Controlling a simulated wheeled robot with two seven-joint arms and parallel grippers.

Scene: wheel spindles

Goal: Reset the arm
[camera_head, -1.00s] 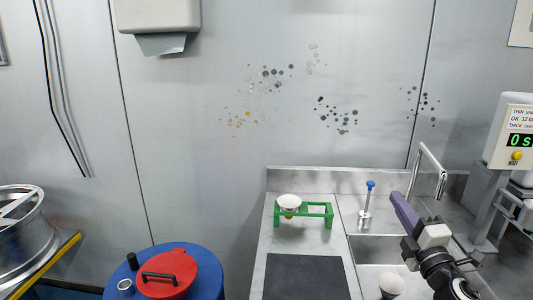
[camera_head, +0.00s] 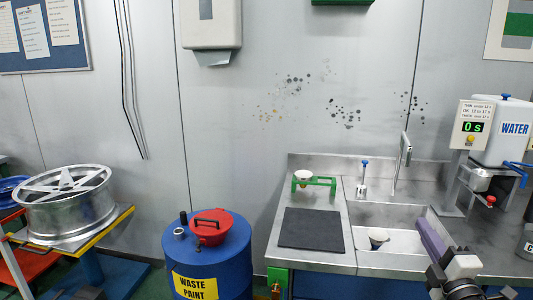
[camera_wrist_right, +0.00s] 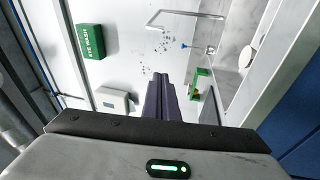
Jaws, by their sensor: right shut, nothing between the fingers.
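My right gripper (camera_head: 432,238) comes in from the lower right of the head view, over the right part of the sink area. Its purple fingers are together and empty. In the right wrist view the same shut fingers (camera_wrist_right: 160,98) point away from the camera, with nothing between them. My left gripper is not in view.
A green stand (camera_head: 314,182) holds a white cup (camera_head: 302,176) behind a dark mat (camera_head: 312,229). Another white cup (camera_head: 378,238) is in the sink. A water dispenser (camera_head: 505,133) stands right, a blue waste paint drum (camera_head: 208,262) and a wheel rim (camera_head: 68,205) left.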

